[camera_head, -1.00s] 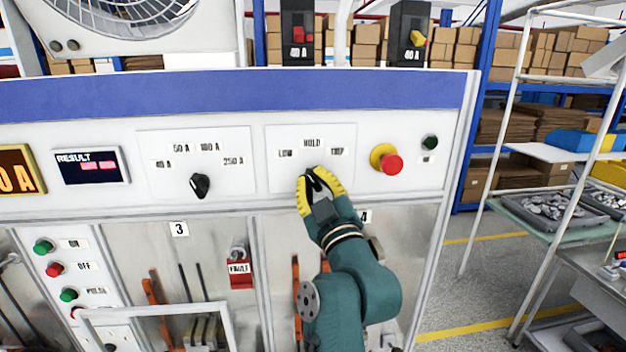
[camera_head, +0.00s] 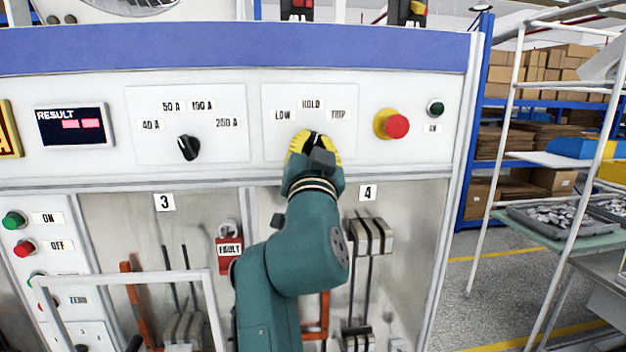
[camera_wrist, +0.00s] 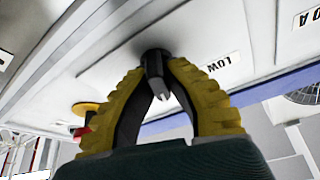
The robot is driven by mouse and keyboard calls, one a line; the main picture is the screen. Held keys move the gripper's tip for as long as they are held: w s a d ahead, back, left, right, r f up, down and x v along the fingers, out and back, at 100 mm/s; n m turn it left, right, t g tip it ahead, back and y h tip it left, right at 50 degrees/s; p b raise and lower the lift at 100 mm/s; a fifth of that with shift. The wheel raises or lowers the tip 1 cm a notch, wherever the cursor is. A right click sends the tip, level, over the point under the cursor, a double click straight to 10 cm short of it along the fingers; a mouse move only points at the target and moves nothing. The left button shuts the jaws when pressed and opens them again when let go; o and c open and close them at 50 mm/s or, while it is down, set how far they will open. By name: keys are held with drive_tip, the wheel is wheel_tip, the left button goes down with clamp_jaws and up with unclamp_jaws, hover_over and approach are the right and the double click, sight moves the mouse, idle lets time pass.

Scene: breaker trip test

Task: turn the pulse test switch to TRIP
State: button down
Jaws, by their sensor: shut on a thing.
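The pulse test switch panel (camera_head: 277,142) has the labels LOW (camera_head: 283,115), HOLD (camera_head: 311,104) and TRIP (camera_head: 338,114). The LOW label (camera_wrist: 224,64) shows beside the knob there. The knob's pointing direction is hard to tell.
A red emergency button (camera_head: 396,126) on a yellow collar sticks out right of the switch panel. A black selector knob (camera_head: 188,148) is to the left. The RESULT display (camera_head: 72,126) shows red blocks. A FAULT tag (camera_head: 229,249) hangs below.

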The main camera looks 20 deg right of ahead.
drive_tip(key=m+g+h, duration=0.1)
drive_tip(key=m, duration=0.2)
drive_tip(key=shift+f+m, duration=0.15)
drive_tip(key=shift+m, duration=0.15)
drive_tip(key=shift+w+m+g+h, duration=0.1)
drive_tip(key=shift+m+g+h, duration=0.55)
drive_tip(key=shift+m, duration=0.85)
drive_tip(key=shift+f, duration=0.1)
drive_tip(key=c, duration=1.1)
unclamp_jaws()
drive_tip(key=v, duration=1.2)
